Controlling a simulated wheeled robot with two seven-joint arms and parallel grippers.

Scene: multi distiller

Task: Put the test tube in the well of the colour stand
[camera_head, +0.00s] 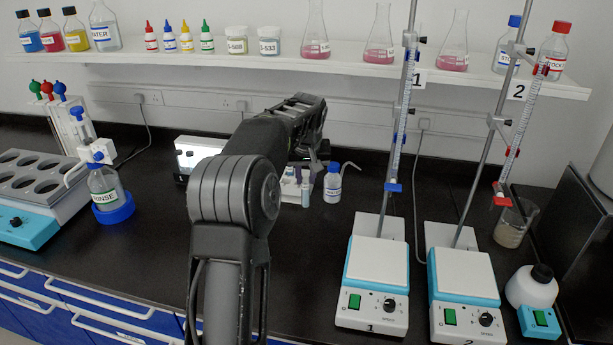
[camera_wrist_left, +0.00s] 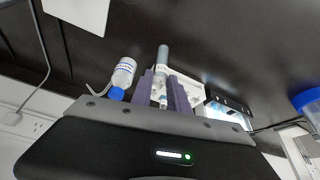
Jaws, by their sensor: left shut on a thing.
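In the left wrist view, a grey-topped test tube (camera_wrist_left: 162,58) stands between the two purple fingers of my left gripper (camera_wrist_left: 162,90), which is shut on it. In the head view, the tube (camera_head: 306,189) shows pale with a blue band beside a small white stand (camera_head: 289,190). My left gripper there is mostly hidden behind my own dark arm. The white stand is partly seen behind the fingers in the wrist view (camera_wrist_left: 188,88). I cannot tell whether the tube touches the stand, and its well is not clear. My right gripper is not in view.
A wash bottle (camera_head: 333,183) with a blue cap stands close right of the tube. A white lit device (camera_head: 196,154) is to the left. Two stirrers (camera_head: 376,262) (camera_head: 464,273) with burette stands are at the right. The counter front left of my arm is clear.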

